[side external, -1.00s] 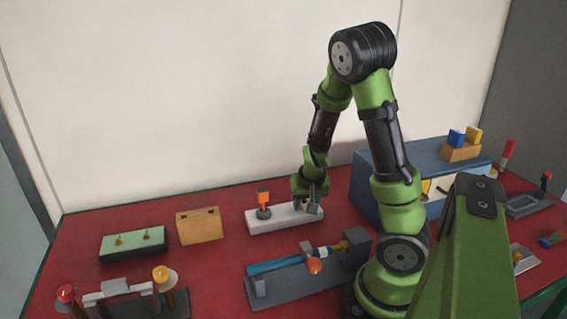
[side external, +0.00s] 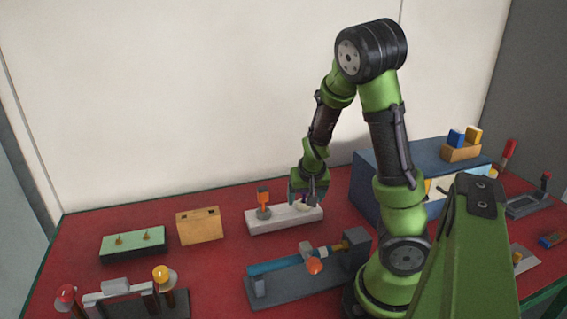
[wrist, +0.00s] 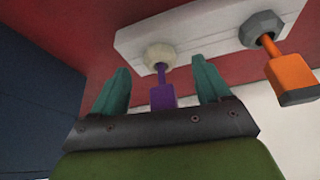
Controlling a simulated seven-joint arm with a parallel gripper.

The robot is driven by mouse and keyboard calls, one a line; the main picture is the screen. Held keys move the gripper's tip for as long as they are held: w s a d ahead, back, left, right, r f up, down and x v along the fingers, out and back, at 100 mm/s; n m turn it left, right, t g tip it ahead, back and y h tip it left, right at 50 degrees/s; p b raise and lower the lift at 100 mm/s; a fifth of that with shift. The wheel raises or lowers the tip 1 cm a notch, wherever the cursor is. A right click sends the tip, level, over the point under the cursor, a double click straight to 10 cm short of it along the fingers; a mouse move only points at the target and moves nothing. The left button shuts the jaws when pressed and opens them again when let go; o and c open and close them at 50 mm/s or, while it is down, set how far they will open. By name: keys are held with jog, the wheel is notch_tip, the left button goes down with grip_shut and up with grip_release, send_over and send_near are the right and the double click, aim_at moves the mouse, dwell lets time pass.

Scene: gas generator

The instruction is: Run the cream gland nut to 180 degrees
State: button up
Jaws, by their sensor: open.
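The cream gland nut (wrist: 160,56) is a rounded faceted piece on a white block (wrist: 205,32) in the wrist view. A purple stem with a block-shaped end (wrist: 163,95) sticks out from it towards my gripper. My gripper (wrist: 160,65) is open, with one teal finger on each side of the purple stem. The fingers do not appear to touch the nut or the stem. In the side view my gripper (side external: 306,203) is over the right part of the white block (side external: 283,220), largely hiding the nut.
A grey nut (wrist: 262,29) with an orange handle (wrist: 291,76) stands beside the cream nut on the same block. A blue cabinet (side external: 365,180) is close on the right. A grey fixture with a blue bar (side external: 275,265) lies in front. A wooden box (side external: 199,226) stands left.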

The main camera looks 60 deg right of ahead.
notch_tip(320, 180, up, 4)
jog(key=shift+w+a+f, duration=0.1)
jog(key=shift+w+f, duration=0.05)
jog(key=shift+f, duration=0.05)
jog(key=shift+r, duration=0.65)
